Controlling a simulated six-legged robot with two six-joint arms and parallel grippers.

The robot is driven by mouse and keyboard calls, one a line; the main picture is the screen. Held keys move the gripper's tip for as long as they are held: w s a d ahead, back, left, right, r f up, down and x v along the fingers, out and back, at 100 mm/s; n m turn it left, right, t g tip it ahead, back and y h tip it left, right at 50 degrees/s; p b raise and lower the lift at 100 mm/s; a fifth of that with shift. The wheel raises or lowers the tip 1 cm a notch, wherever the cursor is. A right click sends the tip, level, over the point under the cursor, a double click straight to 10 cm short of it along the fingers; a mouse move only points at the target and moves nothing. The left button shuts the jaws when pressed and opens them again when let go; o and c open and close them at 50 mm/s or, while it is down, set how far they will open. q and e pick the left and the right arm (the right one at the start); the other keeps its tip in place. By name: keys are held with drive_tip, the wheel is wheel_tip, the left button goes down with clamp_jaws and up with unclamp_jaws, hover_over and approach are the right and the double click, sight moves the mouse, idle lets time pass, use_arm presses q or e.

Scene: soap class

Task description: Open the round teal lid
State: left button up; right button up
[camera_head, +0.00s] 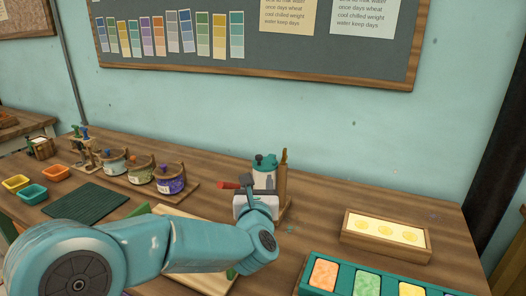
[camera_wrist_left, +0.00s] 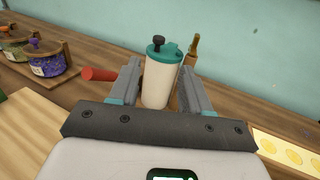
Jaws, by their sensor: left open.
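The round teal lid (camera_head: 265,162) sits on a cream cylindrical canister (camera_head: 264,180) and has a dark knob on top. The lid (camera_wrist_left: 164,51) also shows in the left wrist view, on the upright canister (camera_wrist_left: 158,85). The lid looks closed. My left gripper (camera_head: 258,193) is open and in front of the canister, with the canister showing between its two fingers (camera_wrist_left: 163,68) in the wrist view. I cannot tell whether the fingers touch it. The gripper hides the canister's lower part in the head view. My right gripper is not in view.
A red handle (camera_head: 229,185) sticks out left of the canister, and a wooden-handled tool (camera_head: 283,170) stands close on its right. A wooden rack (camera_head: 145,178) of jars is at left. A wooden tray (camera_head: 385,233) and a teal mould (camera_head: 424,288) are at right.

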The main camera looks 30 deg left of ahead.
sight(259, 158)
use_arm(q)
drive_tip(key=p+x, duration=0.4)
drive_tip(key=x, duration=1.1)
drive_tip(key=shift+a, duration=0.1)
drive_tip(key=shift+w+a, duration=0.25)
drive_tip(key=shift+w, duration=0.35)
